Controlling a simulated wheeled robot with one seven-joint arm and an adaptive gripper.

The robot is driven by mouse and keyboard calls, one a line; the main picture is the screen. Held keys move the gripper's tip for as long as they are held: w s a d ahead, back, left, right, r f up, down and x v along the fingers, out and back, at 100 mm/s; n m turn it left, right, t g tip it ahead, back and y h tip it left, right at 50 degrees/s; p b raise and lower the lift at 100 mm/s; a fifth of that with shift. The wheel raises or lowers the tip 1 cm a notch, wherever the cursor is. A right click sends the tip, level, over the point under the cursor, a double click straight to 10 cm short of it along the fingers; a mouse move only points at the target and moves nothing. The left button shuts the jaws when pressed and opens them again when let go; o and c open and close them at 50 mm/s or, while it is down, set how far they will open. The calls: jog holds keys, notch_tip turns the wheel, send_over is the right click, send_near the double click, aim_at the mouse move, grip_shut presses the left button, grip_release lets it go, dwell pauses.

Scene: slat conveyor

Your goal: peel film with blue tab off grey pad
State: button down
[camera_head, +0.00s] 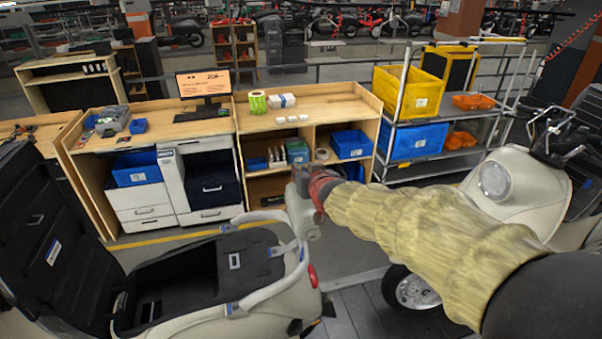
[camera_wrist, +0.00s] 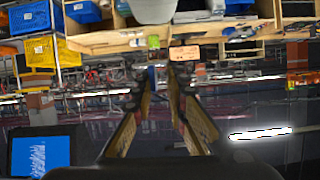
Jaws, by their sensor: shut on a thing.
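My gripper (camera_head: 299,180) is held out over the gap between the scooter and the workbenches, apart from both. In the wrist view my gripper (camera_wrist: 158,76) shows two long fingers that converge, with a small blue patch between the tips. The patch fits the film's blue tab, but the clear film itself cannot be made out. I cannot pick out the grey pad for certain in either view.
A cream scooter with its dark seat raised (camera_head: 40,225) stands at the left, its storage well open. Another cream scooter (camera_head: 520,190) is at the right. A wooden bench (camera_head: 340,105) with a green roll (camera_head: 257,101) and small white boxes stands behind. A wheeled rack holds yellow and blue bins.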

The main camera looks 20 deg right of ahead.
jog(key=shift+r, duration=0.1)
jog(key=shift+s+r+p, duration=0.45)
jog(key=shift+r+p, duration=0.15)
jog(key=shift+r, duration=0.35)
jog(key=shift+s+r+p, duration=0.45)
jog(key=shift+r+p, duration=0.15)
jog(key=shift+r, duration=0.3)
jog(key=shift+s+r+p, duration=0.45)
jog(key=shift+r+p, duration=0.15)
jog(key=shift+r, duration=0.35)
jog(key=shift+s+r+p, duration=0.5)
jog(key=shift+r+p, duration=0.05)
jog(key=shift+r, duration=0.15)
jog(key=s+r+p, duration=0.3)
jog(key=r+p, duration=0.3)
jog(key=r, duration=0.1)
jog(key=shift+s, duration=0.3)
jog(key=shift+r, duration=0.1)
